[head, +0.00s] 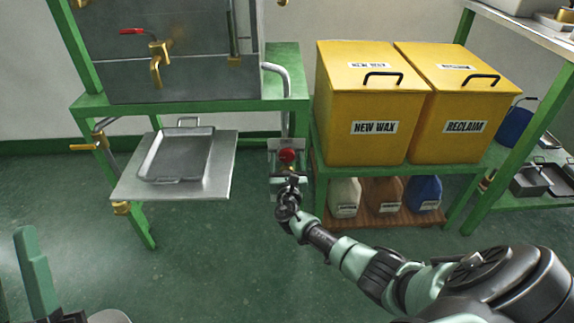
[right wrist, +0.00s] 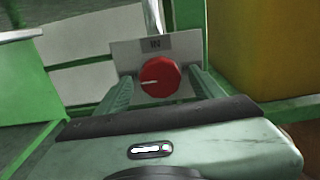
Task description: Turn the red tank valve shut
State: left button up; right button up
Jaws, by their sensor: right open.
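A round red valve knob (head: 288,156) sits on a pale plate under the right side of the tank stand. In the right wrist view the knob (right wrist: 160,80) has a white mark pointing left, and its plate (right wrist: 185,45) reads "IN". My right gripper (head: 289,172) is at the knob, its two fingers open on either side of it in the wrist view (right wrist: 160,88). I cannot tell whether they touch it. A green finger of my left gripper (head: 33,265) shows at the lower left; its opening is unclear. The grey tank (head: 190,80) stands above.
The tank carries a brass tap (head: 158,60) with a red lever (head: 131,31). A metal tray (head: 176,152) lies on the shelf plate (head: 222,165) left of the knob. Yellow bins, NEW WAX (head: 360,100) and RECLAIM (head: 455,100), stand close on the right. The floor in front is clear.

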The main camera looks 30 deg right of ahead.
aim_at(287, 158)
jog(key=p+v, duration=0.1)
jog(key=v, duration=0.2)
jog(key=shift+s+a+p, duration=0.1)
jog(key=shift+p, duration=0.2)
pick_arm(q)
jog(key=w+f+g+y, duration=0.1)
jog(key=w+f+g, duration=0.1)
jog(key=f+g, duration=0.2)
jog(key=w+f+g+y+p, duration=0.1)
jog(key=w+f+g, duration=0.2)
jog(key=f, duration=0.5)
jog(key=shift+w+g+y, duration=0.3)
jog(key=shift+g+y, duration=0.1)
pick_arm(e)
jog(key=v, duration=0.4)
jog(key=shift+s+a, duration=0.15)
jog(key=shift+s, duration=0.05)
